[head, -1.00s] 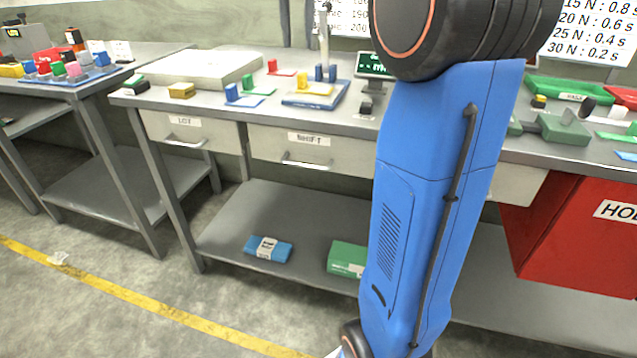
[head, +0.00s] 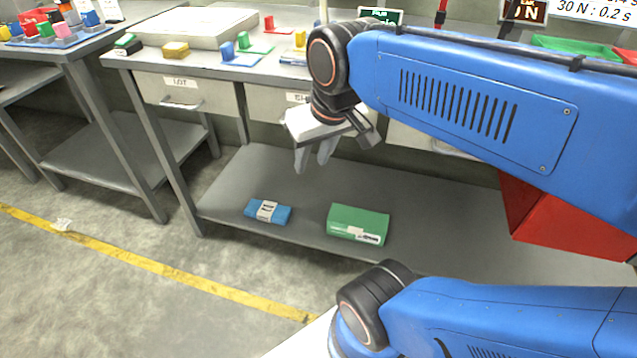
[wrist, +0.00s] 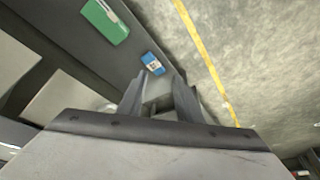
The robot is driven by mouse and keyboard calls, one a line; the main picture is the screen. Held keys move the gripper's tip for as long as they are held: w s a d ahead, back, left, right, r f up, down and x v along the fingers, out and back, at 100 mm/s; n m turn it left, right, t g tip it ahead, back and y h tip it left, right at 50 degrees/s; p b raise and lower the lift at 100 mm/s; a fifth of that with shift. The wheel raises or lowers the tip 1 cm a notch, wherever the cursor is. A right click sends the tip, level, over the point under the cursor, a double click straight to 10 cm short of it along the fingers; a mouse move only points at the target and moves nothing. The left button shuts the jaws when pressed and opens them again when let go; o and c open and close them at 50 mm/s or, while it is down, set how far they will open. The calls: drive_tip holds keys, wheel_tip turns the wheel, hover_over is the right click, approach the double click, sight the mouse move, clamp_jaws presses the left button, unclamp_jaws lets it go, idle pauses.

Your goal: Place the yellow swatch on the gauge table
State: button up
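A yellow piece (head: 300,38), which looks like the yellow swatch, is at the back of the bench beside my arm, partly hidden. A sliver of the blue plate (head: 291,61) shows in front of it. The gauge table cannot be made out clearly; my arm covers that area. My gripper (head: 311,164) hangs fingers down in front of the bench drawers, above the lower shelf. In the wrist view my gripper (wrist: 160,84) has its fingers apart with nothing held between them.
Blue (head: 240,50), green (head: 254,41) and red (head: 276,28) pieces stand on the bench, with a yellow block (head: 175,49) farther left. A blue pack (head: 267,211) and green box (head: 358,224) lie on the lower shelf. A red bin (head: 570,228) hangs at right.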

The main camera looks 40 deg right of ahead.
drive_tip(key=shift+n+t, duration=0.3)
drive_tip(key=shift+n, duration=0.2)
drive_tip(key=s+f, duration=0.2)
drive_tip(key=f, duration=0.1)
drive_tip(key=s+f, duration=0.1)
drive_tip(key=f, duration=0.1)
drive_tip(key=shift+a, duration=0.35)
drive_tip(key=shift+r, duration=0.1)
drive_tip(key=shift+c, duration=0.6)
